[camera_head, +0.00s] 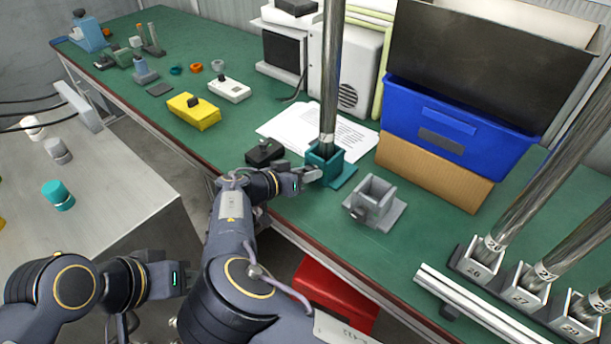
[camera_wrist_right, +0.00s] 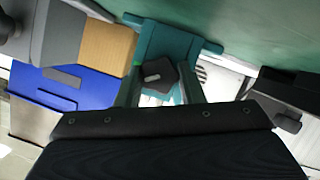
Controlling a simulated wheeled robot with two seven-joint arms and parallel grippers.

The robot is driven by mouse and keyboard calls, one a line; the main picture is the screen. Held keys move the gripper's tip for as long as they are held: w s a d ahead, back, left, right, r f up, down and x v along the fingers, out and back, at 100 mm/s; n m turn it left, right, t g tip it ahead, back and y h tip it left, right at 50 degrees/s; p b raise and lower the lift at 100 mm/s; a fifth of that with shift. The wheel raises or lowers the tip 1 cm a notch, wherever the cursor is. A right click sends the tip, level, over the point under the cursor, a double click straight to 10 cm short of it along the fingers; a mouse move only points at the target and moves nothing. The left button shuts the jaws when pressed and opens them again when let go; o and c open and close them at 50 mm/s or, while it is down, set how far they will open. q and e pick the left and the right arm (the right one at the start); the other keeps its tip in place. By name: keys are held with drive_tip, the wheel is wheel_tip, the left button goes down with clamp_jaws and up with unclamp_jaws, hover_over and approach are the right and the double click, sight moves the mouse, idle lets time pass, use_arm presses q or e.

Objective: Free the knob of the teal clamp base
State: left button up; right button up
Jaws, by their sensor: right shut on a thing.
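The teal clamp base (camera_head: 342,176) stands on the green bench, with a tall shiny metal pole (camera_head: 329,90) upright in its socket. In the right wrist view the teal clamp base (camera_wrist_right: 172,40) is straight ahead, with a dark knob (camera_wrist_right: 160,76) on its near face. My right gripper (camera_head: 313,174) is at the bench-side face of the clamp and shut on the knob. In the head view the gripper hides the knob. My left gripper (camera_head: 186,277) is low at the left, away from the bench, and its jaw opening is unclear.
An empty grey clamp base (camera_head: 374,203) stands just right of the teal one. A black box (camera_head: 265,151) sits close beside my right gripper. Papers (camera_head: 290,125) and a blue bin (camera_head: 455,118) are behind. Several poles in numbered holders (camera_head: 478,262) stand at the right.

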idle(0.4)
drive_tip(key=o, duration=1)
